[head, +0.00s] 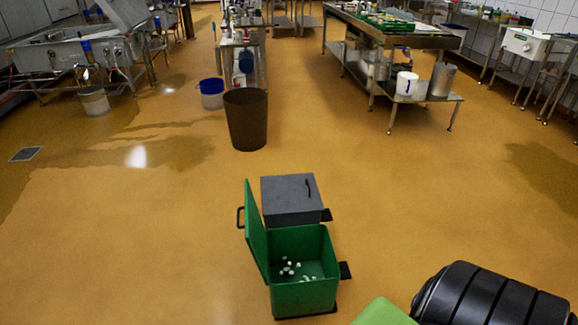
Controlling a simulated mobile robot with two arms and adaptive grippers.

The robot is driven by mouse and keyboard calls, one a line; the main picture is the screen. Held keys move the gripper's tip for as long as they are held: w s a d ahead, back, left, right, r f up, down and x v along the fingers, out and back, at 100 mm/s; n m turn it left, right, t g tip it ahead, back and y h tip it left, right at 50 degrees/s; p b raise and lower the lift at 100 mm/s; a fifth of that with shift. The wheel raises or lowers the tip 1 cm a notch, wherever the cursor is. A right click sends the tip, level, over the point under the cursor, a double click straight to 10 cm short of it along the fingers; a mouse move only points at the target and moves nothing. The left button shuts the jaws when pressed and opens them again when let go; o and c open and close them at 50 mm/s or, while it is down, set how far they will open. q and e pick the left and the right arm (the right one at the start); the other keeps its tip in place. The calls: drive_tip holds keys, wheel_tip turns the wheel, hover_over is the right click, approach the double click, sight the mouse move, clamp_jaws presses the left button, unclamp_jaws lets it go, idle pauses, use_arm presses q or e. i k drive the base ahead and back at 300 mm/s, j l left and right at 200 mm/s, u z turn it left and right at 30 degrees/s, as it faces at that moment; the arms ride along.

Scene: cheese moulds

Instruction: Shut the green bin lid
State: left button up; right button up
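The green bin (304,297) stands on the floor at the lower middle of the head view. It is open at the top, with several small white pieces (290,268) inside. Its green lid (256,232) stands steeply upright along the bin's left side. A dark handle (240,217) sticks out on the lid's left, outer side. A black pedal-like tab (346,270) juts from the bin's right side. Neither of my grippers shows in this view.
A grey-lidded bin (288,195) stands right behind the green bin, its lid down. A brown tub (246,120) and a blue-rimmed bucket (211,95) stand farther back. A steel table (390,38) is at the back right. The orange floor left of the bins is clear.

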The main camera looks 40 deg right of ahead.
sight(254, 226)
drive_tip(key=i+j+z, duration=0.2)
drive_tip(key=z, duration=0.2)
drive_tip(key=i+j+z, duration=0.2)
drive_tip(key=j+z, duration=0.2)
drive_tip(key=i+j+z, duration=0.15)
drive_tip(key=j+z, duration=0.25)
drive_tip(key=i+j+z, duration=0.1)
drive_tip(key=j+z, duration=0.65)
